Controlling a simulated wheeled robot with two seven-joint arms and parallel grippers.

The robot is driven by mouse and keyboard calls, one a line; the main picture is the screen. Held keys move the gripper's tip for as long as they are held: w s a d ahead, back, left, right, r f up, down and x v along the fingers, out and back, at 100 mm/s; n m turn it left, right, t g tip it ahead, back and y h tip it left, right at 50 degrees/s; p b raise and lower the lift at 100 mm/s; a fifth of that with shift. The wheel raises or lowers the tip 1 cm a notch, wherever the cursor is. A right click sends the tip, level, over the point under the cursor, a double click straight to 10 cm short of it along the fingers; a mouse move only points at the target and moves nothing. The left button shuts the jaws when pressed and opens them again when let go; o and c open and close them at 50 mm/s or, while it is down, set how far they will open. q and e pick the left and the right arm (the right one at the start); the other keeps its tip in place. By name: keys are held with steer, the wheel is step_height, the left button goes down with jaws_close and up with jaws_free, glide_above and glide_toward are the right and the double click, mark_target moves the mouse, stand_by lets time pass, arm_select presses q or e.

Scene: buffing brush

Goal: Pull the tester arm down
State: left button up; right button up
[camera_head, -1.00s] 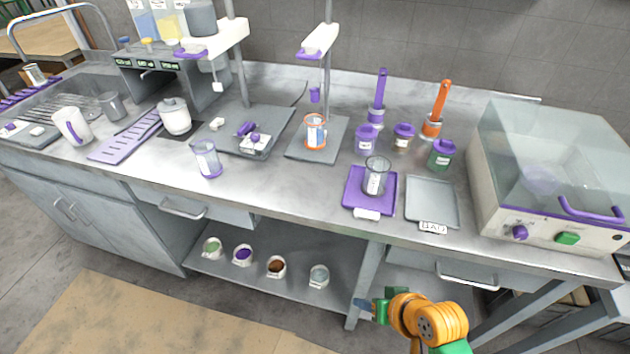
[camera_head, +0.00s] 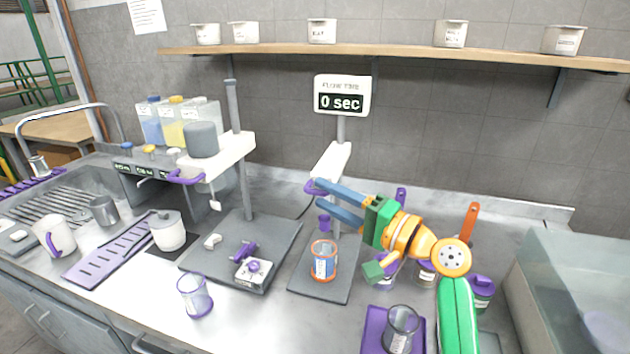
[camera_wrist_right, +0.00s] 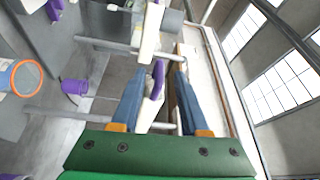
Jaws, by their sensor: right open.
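The tester arm (camera_head: 331,164) is a white arm on a post, raised above a grey base plate (camera_head: 341,287), with a purple handle (camera_head: 311,188) at its front end. A display (camera_head: 342,95) on its post reads 0 sec. My right gripper (camera_head: 319,193) is open, with its blue fingertips at the purple handle. In the right wrist view, the purple handle (camera_wrist_right: 157,80) lies between the two open fingers (camera_wrist_right: 160,74); I cannot tell whether they touch it. A beaker with an orange rim (camera_head: 324,262) stands on the base plate below. My left gripper is not in view.
A second stand (camera_head: 222,157) with a purple handle is to the left. Purple-lidded jars and brushes stand behind and below my right arm. A glass beaker (camera_head: 401,330) sits on a purple tray (camera_head: 374,334) in front. A shelf (camera_head: 400,51) with white tubs runs along the wall.

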mark_target(312, 192)
steer(key=x, duration=0.3)
steer(key=shift+w+a+f+p, duration=0.1)
steer(key=shift+a+p, duration=0.2)
steer(key=shift+a, duration=0.1)
steer(key=shift+w+d+f, duration=0.1)
steer(key=shift+w+d, duration=0.05)
steer(key=shift+s, duration=0.25)
jaws_close()
steer(key=shift+r, duration=0.3)
